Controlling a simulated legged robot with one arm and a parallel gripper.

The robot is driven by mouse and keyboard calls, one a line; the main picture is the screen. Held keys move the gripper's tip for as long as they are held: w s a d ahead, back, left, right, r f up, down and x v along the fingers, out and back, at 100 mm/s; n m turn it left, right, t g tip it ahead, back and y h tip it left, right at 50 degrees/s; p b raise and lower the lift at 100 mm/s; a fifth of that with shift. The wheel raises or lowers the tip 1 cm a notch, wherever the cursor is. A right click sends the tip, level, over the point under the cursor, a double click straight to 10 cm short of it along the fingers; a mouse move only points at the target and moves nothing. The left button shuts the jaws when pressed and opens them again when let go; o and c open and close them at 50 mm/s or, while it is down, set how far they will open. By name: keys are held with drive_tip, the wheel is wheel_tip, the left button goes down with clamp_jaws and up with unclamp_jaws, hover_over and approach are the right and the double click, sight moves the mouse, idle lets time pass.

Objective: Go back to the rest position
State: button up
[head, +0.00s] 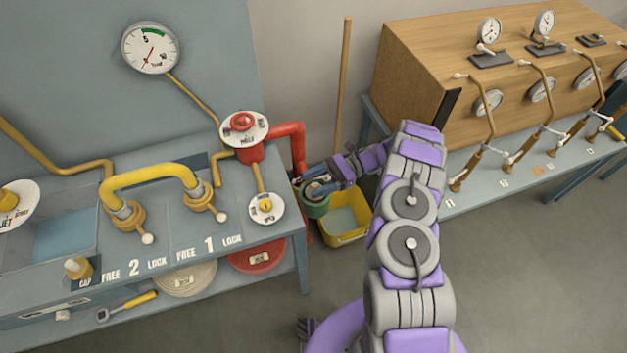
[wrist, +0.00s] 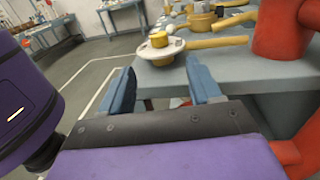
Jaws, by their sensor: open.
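My gripper (head: 314,184) is at the end of my purple and grey arm, beside the right end of the blue-grey bench (head: 285,232). In the wrist view its two blue fingers (wrist: 160,76) stand wide apart with nothing between them. Beyond the fingers, a white disc (wrist: 157,50) with a yellow knob sits at the bench edge. In the head view a green round container (head: 315,208) shows just below the fingers, partly covered by them. I cannot tell whether they touch it.
A red pipe (head: 290,131) with a valve rises close to my gripper; it is large at the wrist view's right. A yellow bin (head: 345,238) stands below. A wooden case (head: 425,65) with gauges sits on the right table. Floor (head: 540,265) at lower right is clear.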

drive_tip(key=shift+d, duration=0.2)
drive_tip(key=shift+a+r, duration=0.15)
drive_tip(key=shift+r, duration=0.05)
drive_tip(key=s+a+r+n+h, duration=0.1)
drive_tip(key=s+r+n+h, duration=0.4)
drive_tip(key=r, duration=0.5)
drive_tip(key=s+a+r+n+h, duration=0.1)
drive_tip(key=s+r+n+h, duration=0.15)
drive_tip(key=s+r, duration=0.6)
drive_tip(key=s+d+r+n+t+h, duration=0.2)
drive_tip(key=s+d, duration=0.4)
drive_tip(key=s, duration=0.4)
drive_tip(key=s+d+r+n+t+h, duration=0.3)
drive_tip(key=s+d+h, duration=0.4)
drive_tip(key=s, duration=0.3)
drive_tip(key=shift+s+d+r+n+t, duration=0.25)
drive_tip(key=shift+r+n+t, duration=0.1)
drive_tip(key=shift+r, duration=0.2)
